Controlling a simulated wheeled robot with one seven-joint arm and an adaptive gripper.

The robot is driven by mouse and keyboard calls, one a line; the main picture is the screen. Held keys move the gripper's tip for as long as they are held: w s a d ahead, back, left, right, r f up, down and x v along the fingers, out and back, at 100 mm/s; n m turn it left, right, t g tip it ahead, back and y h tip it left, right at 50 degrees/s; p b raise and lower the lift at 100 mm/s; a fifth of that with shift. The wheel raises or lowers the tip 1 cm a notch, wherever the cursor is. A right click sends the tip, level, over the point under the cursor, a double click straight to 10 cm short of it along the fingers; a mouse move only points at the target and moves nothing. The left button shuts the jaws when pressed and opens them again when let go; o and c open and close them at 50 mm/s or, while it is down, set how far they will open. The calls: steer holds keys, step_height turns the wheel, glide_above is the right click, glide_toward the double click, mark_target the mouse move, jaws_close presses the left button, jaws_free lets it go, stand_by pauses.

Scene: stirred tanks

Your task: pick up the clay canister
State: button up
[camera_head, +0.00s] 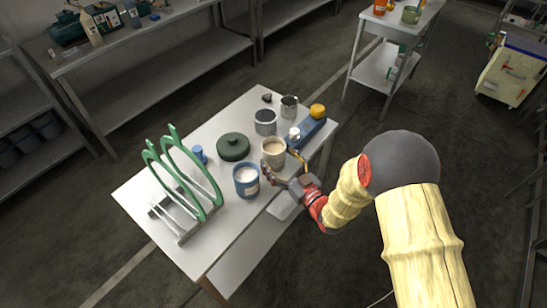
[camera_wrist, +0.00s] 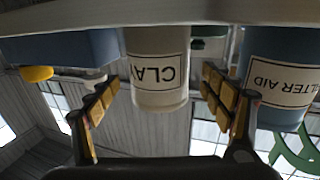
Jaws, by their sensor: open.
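The clay canister (camera_head: 273,150), beige with a pale open top, stands upright near the right edge of the white table. In the wrist view, which is upside down, the canister (camera_wrist: 157,90) shows its white CLAY label between my fingers. My gripper (camera_head: 283,169) is open at the canister's near side, one finger towards each side of it. In the wrist view there is a visible gap between each finger of my gripper (camera_wrist: 160,88) and the canister. I cannot tell how far the fingertips reach around it.
A blue FILTER AID canister (camera_head: 246,182) stands close by on the left. A blue block with a yellow-orange knob (camera_head: 317,111) is on the right. A dark green lidded pot (camera_head: 233,147), grey cups (camera_head: 265,122) and a green rack (camera_head: 185,180) share the table.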

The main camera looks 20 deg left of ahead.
mark_target(268, 145)
steer(key=x, duration=0.4)
steer(key=shift+d+b, duration=0.1)
steer(key=shift+b, duration=0.3)
steer(key=shift+c, duration=1.4)
steer(key=c, duration=1.4)
